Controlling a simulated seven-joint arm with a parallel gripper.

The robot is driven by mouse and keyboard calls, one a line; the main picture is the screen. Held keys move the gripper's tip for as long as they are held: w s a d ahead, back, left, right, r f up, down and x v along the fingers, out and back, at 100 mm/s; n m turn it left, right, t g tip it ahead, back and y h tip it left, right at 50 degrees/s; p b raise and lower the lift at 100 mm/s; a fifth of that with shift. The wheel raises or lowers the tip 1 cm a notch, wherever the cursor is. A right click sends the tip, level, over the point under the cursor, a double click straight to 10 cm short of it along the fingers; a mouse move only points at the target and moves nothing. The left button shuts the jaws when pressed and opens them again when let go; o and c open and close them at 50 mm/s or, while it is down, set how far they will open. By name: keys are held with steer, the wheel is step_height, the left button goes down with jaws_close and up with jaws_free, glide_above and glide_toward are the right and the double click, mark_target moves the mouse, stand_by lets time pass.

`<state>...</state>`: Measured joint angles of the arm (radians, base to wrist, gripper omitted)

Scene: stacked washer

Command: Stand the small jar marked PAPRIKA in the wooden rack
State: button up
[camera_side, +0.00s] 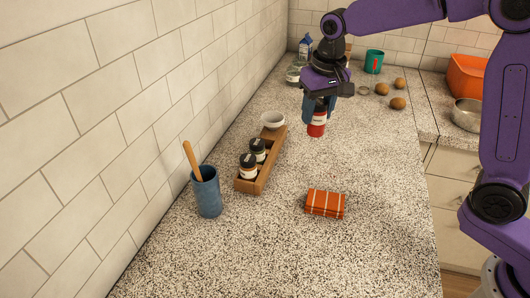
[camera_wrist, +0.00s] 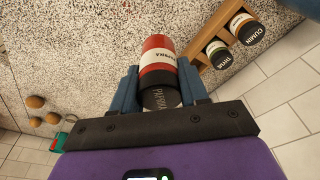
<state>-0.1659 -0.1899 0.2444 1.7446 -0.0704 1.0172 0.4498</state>
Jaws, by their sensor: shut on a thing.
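The paprika jar (camera_side: 317,125) is red with a white label band and a black lid. In the wrist view the jar (camera_wrist: 158,55) shows PAPRIKA on its lid and label. My gripper (camera_side: 318,108) is shut on it, with a blue finger on each side near the lid; the fingers also show in the wrist view (camera_wrist: 160,88). The jar looks upright; whether its base touches the counter I cannot tell. The wooden rack (camera_side: 264,176) stands left of it by the wall, holding two dark-lidded jars, marked THYME (camera_wrist: 219,54) and CUMIN (camera_wrist: 248,30), towards its near end.
A white bowl (camera_side: 273,119) stands at the rack's far end. A blue cup (camera_side: 207,194) with a wooden utensil stands at the near end. A folded orange cloth (camera_side: 325,204) lies in front. Brown round items (camera_side: 398,103) and a green mug (camera_side: 374,61) are farther back.

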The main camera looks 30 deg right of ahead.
steer(key=a, duration=0.2)
glide_toward(265, 136)
steer(key=f, duration=0.1)
steer(key=s+a+f, duration=0.1)
steer(key=s, duration=0.1)
steer(key=shift+a+f+n, duration=0.3)
steer(key=shift+f, duration=0.1)
steer(key=shift+w+a+f, duration=0.1)
steer(key=shift+w+f, duration=0.25)
steer(key=shift+f, duration=1.5)
steer(key=shift+s+f, duration=0.1)
steer(key=shift+f, duration=0.25)
